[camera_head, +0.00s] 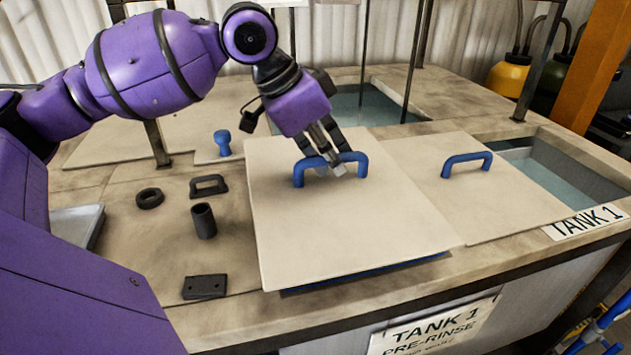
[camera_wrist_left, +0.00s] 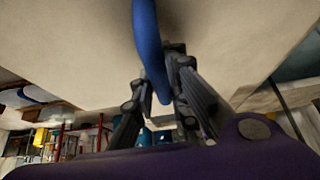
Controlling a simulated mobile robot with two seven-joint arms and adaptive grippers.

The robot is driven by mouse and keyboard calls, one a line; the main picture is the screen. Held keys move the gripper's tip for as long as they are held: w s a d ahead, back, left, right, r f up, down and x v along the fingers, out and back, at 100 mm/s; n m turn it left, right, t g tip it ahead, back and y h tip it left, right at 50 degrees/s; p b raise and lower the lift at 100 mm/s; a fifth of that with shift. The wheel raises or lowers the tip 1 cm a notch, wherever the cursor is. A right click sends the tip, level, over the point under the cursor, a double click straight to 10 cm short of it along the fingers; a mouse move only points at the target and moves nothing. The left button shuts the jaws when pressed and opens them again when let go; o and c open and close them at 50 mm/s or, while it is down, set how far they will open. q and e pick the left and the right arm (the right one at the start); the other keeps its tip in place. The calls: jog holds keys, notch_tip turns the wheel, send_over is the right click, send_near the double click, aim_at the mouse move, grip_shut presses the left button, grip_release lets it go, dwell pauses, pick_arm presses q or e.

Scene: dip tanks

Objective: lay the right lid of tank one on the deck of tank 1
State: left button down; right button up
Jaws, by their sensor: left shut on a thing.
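My left gripper (camera_head: 337,171) is shut on the blue arched handle (camera_head: 298,172) of a square beige lid (camera_head: 350,235). The lid is a little tilted and appears raised above the deck; a dark gap and a blue strip show under its front edge. In the left wrist view the handle (camera_wrist_left: 149,45) runs between the fingers (camera_wrist_left: 155,105), with the lid (camera_wrist_left: 80,40) behind it. A second beige lid (camera_head: 490,205) with a blue handle (camera_head: 466,160) lies to the right, beside an open stretch of water (camera_head: 555,180). I cannot tell whether the lids touch. My right gripper is not in view.
On the deck (camera_head: 130,250) left of the held lid are a black ring (camera_head: 150,198), a bracket (camera_head: 208,186), a cylinder (camera_head: 203,221) and a flat block (camera_head: 204,287). A blue knob (camera_head: 222,142) stands behind. Thin posts and another water tank (camera_head: 375,105) are at the back.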

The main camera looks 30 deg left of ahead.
aim_at(311, 174)
pick_arm(q)
jog(key=a+f, duration=0.2)
jog(key=f, duration=0.1)
jog(key=shift+w+a, duration=0.2)
jog(key=shift+a, duration=0.2)
jog(key=shift+a+f+p, duration=0.3)
jog(key=shift+f+p, duration=0.05)
jog(key=shift+f, duration=0.05)
notch_tip(311, 174, down, 3)
jog(key=shift+r, duration=0.1)
jog(key=c, duration=1.7)
grip_release()
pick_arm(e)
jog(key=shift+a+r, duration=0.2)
pick_arm(q)
jog(key=shift+s, duration=0.1)
jog(key=p+v, duration=0.3)
jog(key=v, duration=0.8)
jog(key=shift+s+a+r, duration=0.15)
jog(key=shift+r, duration=0.2)
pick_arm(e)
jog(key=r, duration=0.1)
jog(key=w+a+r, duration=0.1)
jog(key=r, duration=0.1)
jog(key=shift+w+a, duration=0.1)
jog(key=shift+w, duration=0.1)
